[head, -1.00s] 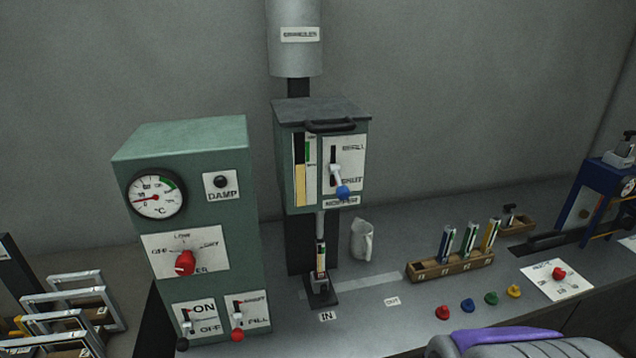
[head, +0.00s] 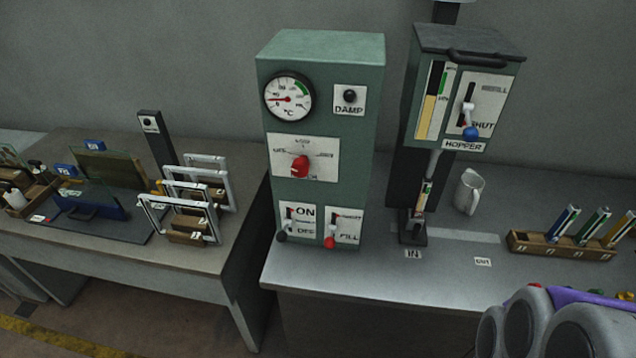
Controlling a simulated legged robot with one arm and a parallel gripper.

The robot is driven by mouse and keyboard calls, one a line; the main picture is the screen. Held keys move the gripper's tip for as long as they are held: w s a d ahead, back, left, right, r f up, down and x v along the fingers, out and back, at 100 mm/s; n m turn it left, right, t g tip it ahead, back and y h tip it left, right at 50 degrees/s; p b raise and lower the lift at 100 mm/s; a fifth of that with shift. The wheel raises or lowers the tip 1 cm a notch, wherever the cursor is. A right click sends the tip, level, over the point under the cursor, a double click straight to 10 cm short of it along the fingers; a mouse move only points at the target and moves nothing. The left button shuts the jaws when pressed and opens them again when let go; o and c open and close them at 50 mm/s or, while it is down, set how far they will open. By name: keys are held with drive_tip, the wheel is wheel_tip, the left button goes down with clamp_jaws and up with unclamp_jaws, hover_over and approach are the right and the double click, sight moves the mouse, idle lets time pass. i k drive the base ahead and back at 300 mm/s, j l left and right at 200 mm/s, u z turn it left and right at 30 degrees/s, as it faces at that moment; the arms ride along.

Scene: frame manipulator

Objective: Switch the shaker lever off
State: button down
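No lever here carries a label that I can read as shaker. The ON/OFF lever (head: 284,235) on the lower left of the green cabinet (head: 320,50) has a dark knob, which hangs low beside OFF. Next to it, a lever with a red knob (head: 330,242) also points down, beside FILL. On the hopper box (head: 430,130) to the right, a lever with a blue knob (head: 470,132) points down near SHUT. My gripper's fingers are not in view; only grey and purple parts of my arm show at the lower right.
The cabinet also has a dial gauge (head: 290,97), a red rotary knob (head: 300,167) and a DAMP button (head: 350,96). A white jug (head: 468,192) and a wooden tube rack (head: 560,247) stand right. A left table (head: 90,250) holds metal frames (head: 190,205). Floor shows at bottom left.

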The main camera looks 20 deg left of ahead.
sight(281, 236)
drive_tip(key=u, duration=1.15)
